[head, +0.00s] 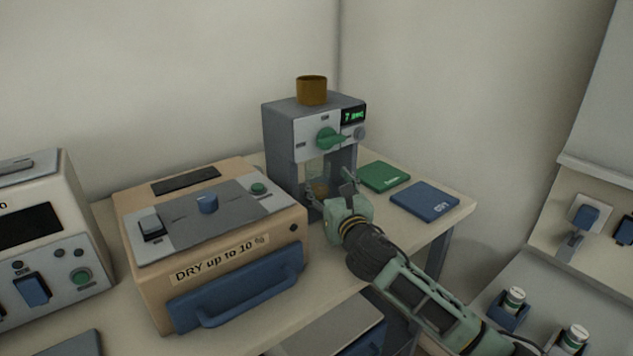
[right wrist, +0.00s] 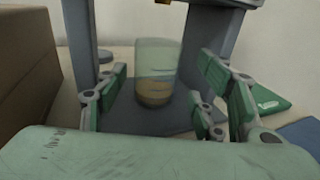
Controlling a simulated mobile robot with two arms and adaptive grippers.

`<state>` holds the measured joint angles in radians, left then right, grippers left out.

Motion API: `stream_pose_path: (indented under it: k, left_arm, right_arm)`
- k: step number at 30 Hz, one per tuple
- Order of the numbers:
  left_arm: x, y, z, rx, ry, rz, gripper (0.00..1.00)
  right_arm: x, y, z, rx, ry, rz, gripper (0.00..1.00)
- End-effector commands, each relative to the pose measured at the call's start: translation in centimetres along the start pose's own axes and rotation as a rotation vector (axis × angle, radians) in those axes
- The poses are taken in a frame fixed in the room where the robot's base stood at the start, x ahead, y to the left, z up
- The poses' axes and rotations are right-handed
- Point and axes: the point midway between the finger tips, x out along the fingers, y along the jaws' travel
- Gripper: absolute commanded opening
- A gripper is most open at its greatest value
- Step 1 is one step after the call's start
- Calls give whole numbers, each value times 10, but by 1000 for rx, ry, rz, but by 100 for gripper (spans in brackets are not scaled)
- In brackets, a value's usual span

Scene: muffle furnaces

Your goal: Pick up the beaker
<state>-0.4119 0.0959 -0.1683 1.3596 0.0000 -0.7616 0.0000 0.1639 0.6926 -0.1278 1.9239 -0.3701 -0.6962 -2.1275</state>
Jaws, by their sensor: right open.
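The beaker (right wrist: 156,75) is clear glass with a tan layer at its bottom. It stands upright on the grey base of the machine (head: 297,132), between its posts. In the head view the beaker (head: 318,178) is partly hidden by my right gripper (head: 331,194). My right gripper (right wrist: 160,98) is open, with its fingers to the left and right of the beaker in the right wrist view. The beaker appears a little beyond the fingertips, and I cannot tell whether any finger touches it. My left gripper is not in view.
A tan box labelled "DRY up to 10 %" (head: 256,218) stands left of the machine. A green book (head: 383,176) and a blue book (head: 425,197) lie to its right on the table. A brown cup (head: 312,91) sits on top of the machine.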

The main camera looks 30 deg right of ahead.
Motion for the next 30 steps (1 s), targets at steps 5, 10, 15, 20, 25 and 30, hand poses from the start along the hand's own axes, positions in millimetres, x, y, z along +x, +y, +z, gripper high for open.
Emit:
stream_pose_path:
  k: [5,10,15,20,25,30]
  left_arm:
    - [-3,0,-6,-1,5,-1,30]
    - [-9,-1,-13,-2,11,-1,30]
    - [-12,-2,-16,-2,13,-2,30]
    - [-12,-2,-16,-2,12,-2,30]
    - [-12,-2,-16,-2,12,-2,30]
    - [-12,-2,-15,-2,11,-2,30]
  right_arm:
    - [23,2,3,4,-2,0,62]
    - [48,4,4,3,1,0,62]
    - [56,4,4,0,1,2,62]
    - [56,4,4,0,1,2,62]
    - [56,4,4,0,1,2,48]
    - [56,4,4,0,2,1,33]
